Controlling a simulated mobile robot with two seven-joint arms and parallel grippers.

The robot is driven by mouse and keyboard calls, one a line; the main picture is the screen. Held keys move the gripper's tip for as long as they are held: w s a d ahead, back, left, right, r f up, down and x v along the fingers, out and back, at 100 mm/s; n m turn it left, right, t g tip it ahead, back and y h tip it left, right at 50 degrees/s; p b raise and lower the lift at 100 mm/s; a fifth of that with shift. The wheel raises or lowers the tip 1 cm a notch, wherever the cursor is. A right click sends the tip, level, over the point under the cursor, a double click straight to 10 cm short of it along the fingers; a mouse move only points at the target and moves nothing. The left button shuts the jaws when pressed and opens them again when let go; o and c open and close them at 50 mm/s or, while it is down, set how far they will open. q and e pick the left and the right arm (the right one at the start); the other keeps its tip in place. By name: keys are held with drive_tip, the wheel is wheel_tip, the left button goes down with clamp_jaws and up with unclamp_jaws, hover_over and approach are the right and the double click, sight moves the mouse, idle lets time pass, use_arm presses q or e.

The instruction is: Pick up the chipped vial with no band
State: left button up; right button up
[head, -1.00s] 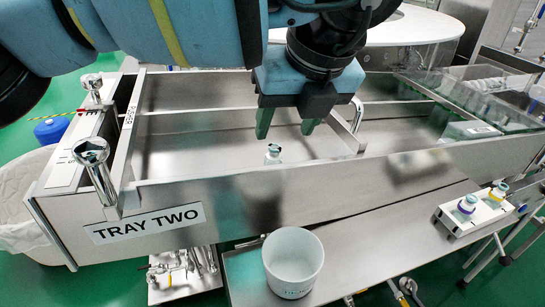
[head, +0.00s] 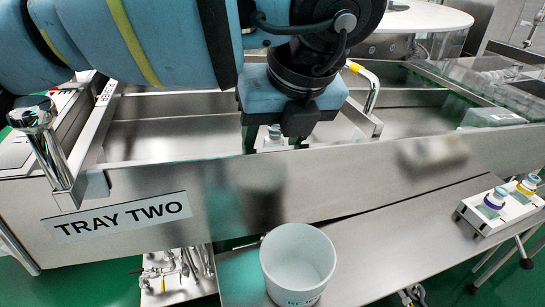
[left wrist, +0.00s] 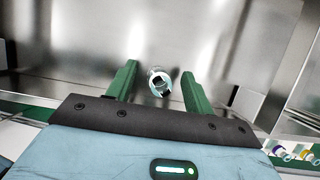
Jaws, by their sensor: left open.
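A small vial (head: 274,132) with a pale teal top and no visible coloured band stands inside the steel trough, behind its front wall, which hides its lower part. My left gripper (head: 273,143) is open above and around it, with green fingers pointing down. In the left wrist view the vial (left wrist: 158,82) lies between the two open fingertips, with a gap on each side. A dark patch shows on its top; I cannot tell whether this is a chip. My right gripper is not in view.
The trough's front wall (head: 330,185) bears the TRAY TWO label (head: 115,217). A white bin (head: 297,262) stands on the lower shelf. A white rack (head: 501,207) at the right holds a purple-banded vial (head: 494,199) and a yellow-banded vial (head: 524,186).

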sight(275, 128)
use_arm(q)
drive_tip(key=shift+r, duration=0.1)
drive_tip(key=c, duration=1.1)
drive_tip(key=shift+o, duration=0.2)
wheel_tip(275, 128, up, 10)
